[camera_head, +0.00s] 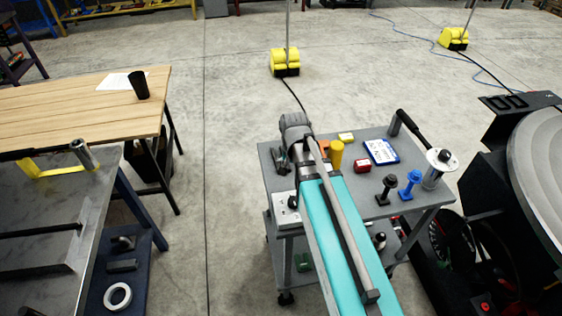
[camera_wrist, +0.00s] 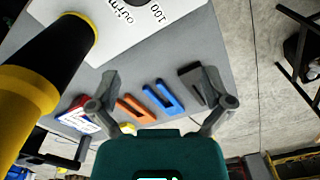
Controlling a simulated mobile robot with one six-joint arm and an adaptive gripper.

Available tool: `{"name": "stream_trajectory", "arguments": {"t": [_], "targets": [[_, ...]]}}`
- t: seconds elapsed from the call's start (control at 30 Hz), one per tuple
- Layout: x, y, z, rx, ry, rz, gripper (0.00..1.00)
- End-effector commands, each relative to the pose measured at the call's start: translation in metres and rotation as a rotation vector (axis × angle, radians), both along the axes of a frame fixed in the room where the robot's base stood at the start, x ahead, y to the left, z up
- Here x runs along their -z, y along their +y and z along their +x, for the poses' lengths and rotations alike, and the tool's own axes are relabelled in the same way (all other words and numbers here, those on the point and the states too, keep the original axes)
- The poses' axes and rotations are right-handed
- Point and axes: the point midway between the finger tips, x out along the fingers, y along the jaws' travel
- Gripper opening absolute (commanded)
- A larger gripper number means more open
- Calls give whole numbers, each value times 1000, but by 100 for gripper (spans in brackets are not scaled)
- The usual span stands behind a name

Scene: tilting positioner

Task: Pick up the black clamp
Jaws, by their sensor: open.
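The black clamp (camera_wrist: 191,80) shows in the wrist view as a dark U-shaped piece on the grey trolley top, close to the right finger, which partly overlaps it. A blue clamp (camera_wrist: 163,98) and an orange clamp (camera_wrist: 137,110) lie beside it to the left. My gripper (camera_wrist: 160,82) is open and empty, its fingers spread on either side of the row of clamps. In the head view my arm hides most of this spot. A dark shape (camera_head: 279,158) shows left of the arm there; I cannot tell whether it is the clamp or a finger.
A yellow-and-black cylinder (camera_wrist: 38,85) stands close on the left in the wrist view.

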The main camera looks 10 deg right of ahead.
Motion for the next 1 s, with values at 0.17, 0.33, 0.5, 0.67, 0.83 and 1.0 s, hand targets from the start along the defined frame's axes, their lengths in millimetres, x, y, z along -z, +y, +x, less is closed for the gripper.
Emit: {"name": "stream_trajectory", "arguments": {"t": [0.17, 0.33, 0.5, 0.67, 0.83, 1.0], "targets": [[-2, 0, 44, 259, 0, 0, 100], [-4, -1, 79, 507, 0, 0, 100], [-6, -2, 113, 748, -1, 1, 100], [-7, -3, 135, 923, 0, 1, 100], [-7, -3, 145, 1016, -1, 1, 100], [-7, -3, 146, 1034, -1, 1, 100]]}}
